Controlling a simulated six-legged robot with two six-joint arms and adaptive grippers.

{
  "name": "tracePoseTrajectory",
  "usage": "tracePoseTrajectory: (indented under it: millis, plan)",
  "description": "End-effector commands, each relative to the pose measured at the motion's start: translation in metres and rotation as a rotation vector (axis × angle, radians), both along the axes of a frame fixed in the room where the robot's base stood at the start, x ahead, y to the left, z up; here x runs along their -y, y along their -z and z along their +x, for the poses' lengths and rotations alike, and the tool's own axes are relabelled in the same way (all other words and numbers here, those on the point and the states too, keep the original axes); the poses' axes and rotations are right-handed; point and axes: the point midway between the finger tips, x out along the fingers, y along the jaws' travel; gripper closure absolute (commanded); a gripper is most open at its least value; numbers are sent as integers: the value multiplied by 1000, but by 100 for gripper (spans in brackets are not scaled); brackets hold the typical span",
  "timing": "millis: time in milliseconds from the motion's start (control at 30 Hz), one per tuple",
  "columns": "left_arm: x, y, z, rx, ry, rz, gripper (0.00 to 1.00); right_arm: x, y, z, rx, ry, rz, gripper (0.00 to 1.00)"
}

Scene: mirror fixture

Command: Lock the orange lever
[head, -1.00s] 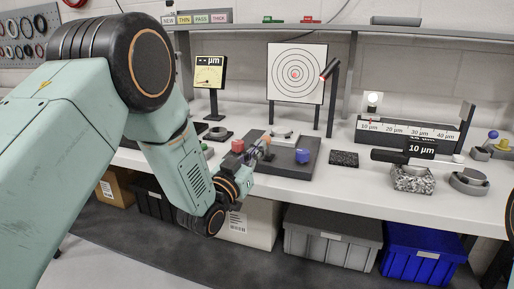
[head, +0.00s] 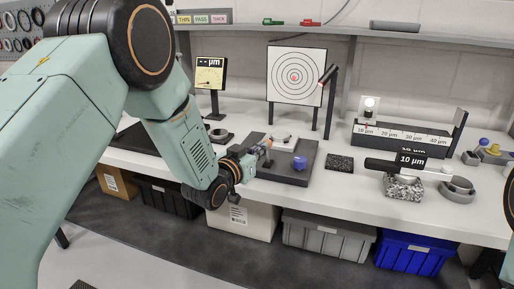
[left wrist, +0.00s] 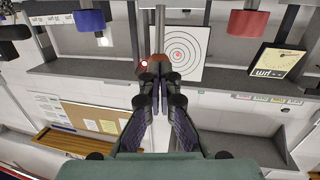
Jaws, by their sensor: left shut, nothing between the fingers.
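The dark fixture plate (head: 300,176) lies on the white bench and carries a blue knob (head: 299,163) and a pale round piece (head: 283,137). My left gripper (head: 263,150) is shut and empty over the plate's left part. A small orange piece, seemingly the lever (head: 268,143), shows right at its fingertips; I cannot tell whether they touch. In the left wrist view the shut fingers (left wrist: 157,77) point at a brown-orange end (left wrist: 158,62). The blue knob (left wrist: 90,20) and a red knob (left wrist: 248,22) show there; my arm hides the red one in the head view. My right gripper is out of view.
A target board (head: 296,76) and a post with a tilted tube (head: 328,75) stand behind the plate. A gauge (head: 210,73) stands to the left. A dark speckled block (head: 339,163) and a scale box (head: 400,139) are to the right. Bins sit below.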

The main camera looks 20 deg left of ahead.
Motion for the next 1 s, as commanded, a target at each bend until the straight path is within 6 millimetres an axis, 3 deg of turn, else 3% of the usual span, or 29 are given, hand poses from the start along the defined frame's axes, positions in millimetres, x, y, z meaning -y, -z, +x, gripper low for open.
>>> tracePoseTrajectory:
  millis: [33,600,800,1000]
  plan:
    - [0,-9,2,-28,0,1,100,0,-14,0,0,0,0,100]
    - [1,-21,31,-387,0,14,100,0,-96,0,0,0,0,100]
    - [1,-21,37,-498,0,18,100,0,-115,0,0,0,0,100]
    - [1,-15,36,-498,0,17,100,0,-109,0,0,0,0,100]
